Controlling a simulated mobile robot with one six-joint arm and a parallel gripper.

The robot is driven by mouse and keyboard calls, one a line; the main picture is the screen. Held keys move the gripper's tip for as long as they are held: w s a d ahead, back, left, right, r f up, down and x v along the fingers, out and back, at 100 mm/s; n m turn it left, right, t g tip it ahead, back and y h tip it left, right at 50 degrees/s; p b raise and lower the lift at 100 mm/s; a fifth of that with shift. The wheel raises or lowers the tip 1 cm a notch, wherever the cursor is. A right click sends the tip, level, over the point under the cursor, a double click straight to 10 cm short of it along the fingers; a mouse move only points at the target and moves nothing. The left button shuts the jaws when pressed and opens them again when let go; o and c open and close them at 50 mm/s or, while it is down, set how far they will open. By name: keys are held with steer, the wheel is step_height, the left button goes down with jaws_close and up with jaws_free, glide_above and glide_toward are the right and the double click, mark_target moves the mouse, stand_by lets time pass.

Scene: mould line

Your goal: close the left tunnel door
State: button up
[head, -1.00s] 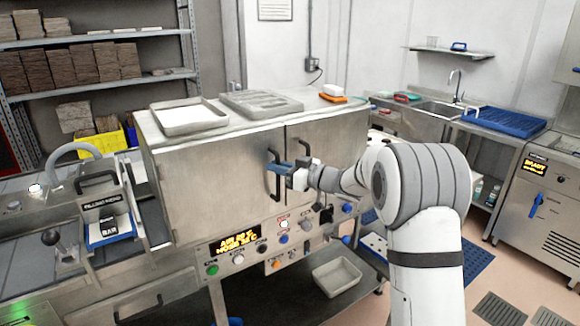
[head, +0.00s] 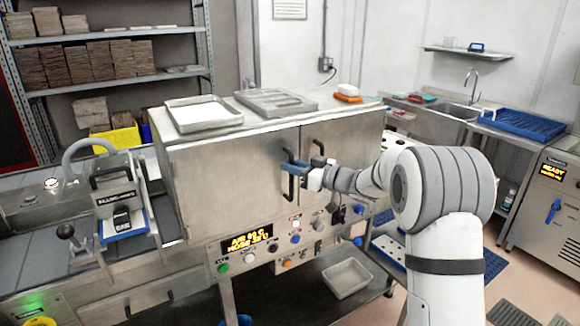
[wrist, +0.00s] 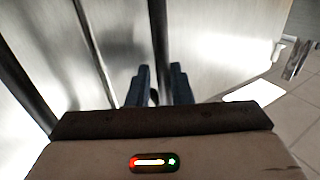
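The tunnel cabinet has a grey left door (head: 235,185) and a right door (head: 345,140), each with a black upright bar handle near the middle seam. The left door looks flush or nearly flush with the right one; a small gap cannot be ruled out. My gripper (head: 294,167) is at the upper part of the left door's handle (head: 290,188), its blue fingers across it. In the wrist view the fingers (wrist: 162,85) stand close on both sides of a dark bar (wrist: 158,40) and look shut on it. My gripper partly hides the right door's handle (head: 318,150).
A control panel (head: 285,245) with knobs and buttons sits below the doors. Trays (head: 203,114) lie on the cabinet top. A filling unit (head: 120,205) stands at the left. A grey bin (head: 347,279) is on the lower shelf.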

steer(key=b+v, duration=0.1)
steer(key=v, duration=0.6)
steer(key=shift+r, duration=0.2)
steer(key=s+d+r+m+t+h, duration=0.1)
steer(key=d+r+m+t+h, duration=0.3)
steer(key=d+m+t+h, duration=0.45)
steer(key=s+d+f+m+g+h, duration=0.2)
steer(key=s+d+f+g+h, duration=0.15)
steer(key=s+d+h, duration=0.55)
steer(key=s+f+g, duration=0.3)
steer(key=s, duration=0.6)
steer(key=s+a+f+m+g+y, duration=0.1)
steer(key=s+f+g, duration=0.2)
steer(key=s, duration=0.6)
steer(key=s+a+f+m+g, duration=0.1)
steer(key=s+f+g, duration=0.2)
steer(key=s, duration=0.7)
steer(key=shift+a+f+g, duration=0.2)
steer(key=shift+f+g, duration=0.15)
steer(key=shift+g, duration=0.15)
